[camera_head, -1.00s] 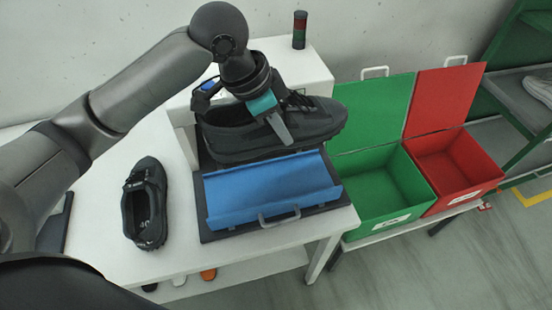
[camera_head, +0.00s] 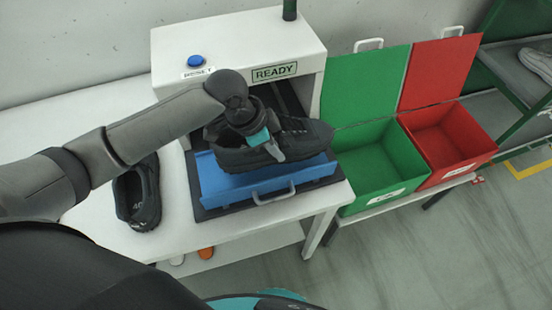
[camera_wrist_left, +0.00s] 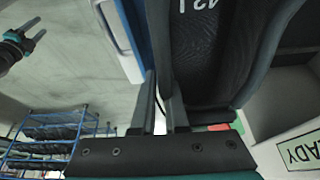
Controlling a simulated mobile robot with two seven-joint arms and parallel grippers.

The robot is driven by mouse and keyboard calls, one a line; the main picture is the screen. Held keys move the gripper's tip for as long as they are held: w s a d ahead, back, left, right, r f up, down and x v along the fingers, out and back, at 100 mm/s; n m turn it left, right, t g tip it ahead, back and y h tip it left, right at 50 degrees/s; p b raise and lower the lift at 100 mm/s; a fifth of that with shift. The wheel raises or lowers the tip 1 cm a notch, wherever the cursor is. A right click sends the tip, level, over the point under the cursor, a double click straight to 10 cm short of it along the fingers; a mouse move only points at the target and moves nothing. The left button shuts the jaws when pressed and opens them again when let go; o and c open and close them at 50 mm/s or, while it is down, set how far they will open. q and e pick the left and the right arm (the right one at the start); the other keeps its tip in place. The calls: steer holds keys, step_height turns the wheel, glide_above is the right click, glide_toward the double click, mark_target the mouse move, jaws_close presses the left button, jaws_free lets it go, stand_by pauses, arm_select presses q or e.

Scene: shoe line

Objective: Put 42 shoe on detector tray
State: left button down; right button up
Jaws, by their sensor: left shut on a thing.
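The black shoe (camera_head: 300,135) is in my left gripper (camera_head: 268,150), which is shut on its side wall. The shoe sits low over the blue detector tray (camera_head: 213,190), toe pointing right; I cannot tell if its sole touches the tray. In the left wrist view the gripper's fingers (camera_wrist_left: 165,105) pinch the edge of the shoe (camera_wrist_left: 215,65), and white digits that look like 42 show inside it. The detector (camera_head: 235,45) behind the tray shows READY. My right gripper (camera_wrist_left: 30,42) shows small at the upper left of the wrist view, fingers apart and empty.
Open green (camera_head: 375,170) and red (camera_head: 450,145) boxes stand to the right. A shelf (camera_head: 510,90) holds a light shoe.

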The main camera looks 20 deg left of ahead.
mark_target(276, 160)
arm_select(q)
steer(key=shift+f, duration=2.05)
steer(key=shift+f, duration=0.1)
steer(key=c, duration=1.2)
jaws_free()
steer(key=shift+f+b, duration=0.1)
steer(key=shift+b, duration=0.2)
steer(key=p+v, duration=0.1)
steer(key=v, duration=1.1)
steer(key=shift+r+p, duration=0.25)
steer(key=shift+p, duration=0.05)
